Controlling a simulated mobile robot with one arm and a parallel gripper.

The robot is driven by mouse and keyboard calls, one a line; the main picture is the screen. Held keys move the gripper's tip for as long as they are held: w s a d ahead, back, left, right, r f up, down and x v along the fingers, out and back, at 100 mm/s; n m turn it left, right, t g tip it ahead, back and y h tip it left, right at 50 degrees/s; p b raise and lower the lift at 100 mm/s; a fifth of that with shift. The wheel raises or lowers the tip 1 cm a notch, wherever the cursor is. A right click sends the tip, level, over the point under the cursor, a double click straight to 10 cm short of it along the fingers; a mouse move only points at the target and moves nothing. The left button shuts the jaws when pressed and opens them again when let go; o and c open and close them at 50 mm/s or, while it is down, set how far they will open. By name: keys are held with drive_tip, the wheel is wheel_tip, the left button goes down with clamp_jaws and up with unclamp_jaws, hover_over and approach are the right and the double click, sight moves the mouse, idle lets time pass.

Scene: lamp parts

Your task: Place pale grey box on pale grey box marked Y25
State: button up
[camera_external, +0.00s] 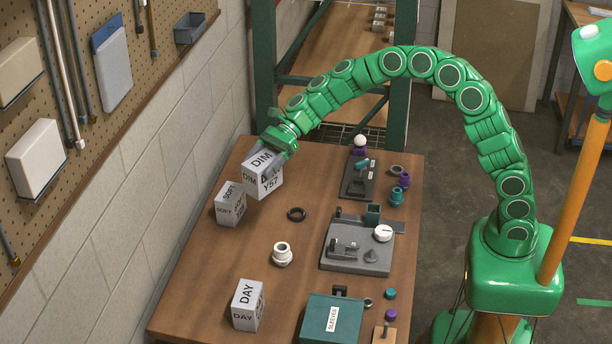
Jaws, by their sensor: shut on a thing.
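My gripper (273,161) is shut on a pale grey box (261,185) marked DIM and Y57, near the far left of the table. The held box is slightly tilted; I cannot tell how far it is above the table. A second pale grey box (229,206), marked SOFT, stands just to its left and nearer; their edges nearly meet in the picture. A third pale grey box (247,307), marked DAY, stands at the near left. No Y25 marking is readable on any visible face.
A black ring (297,214) and a white socket (282,254) lie mid-table. A grey fixture (357,254), a dark plate (357,181) and a teal SLEEVES box (330,317) occupy the right side. A block wall (150,184) borders the left. Bare wood lies between the SOFT and DAY boxes.

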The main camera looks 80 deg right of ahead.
drive_tip(key=d+r+m+t+h, duration=0.2)
drive_tip(key=d+r+m+t, duration=0.15)
drive_tip(key=d, duration=0.35)
drive_tip(key=shift+w+f, duration=6.3)
drive_tip(key=shift+w, duration=0.2)
drive_tip(key=o, duration=1.1)
drive_tip(key=shift+f, duration=0.1)
drive_tip(key=shift+o, duration=0.2)
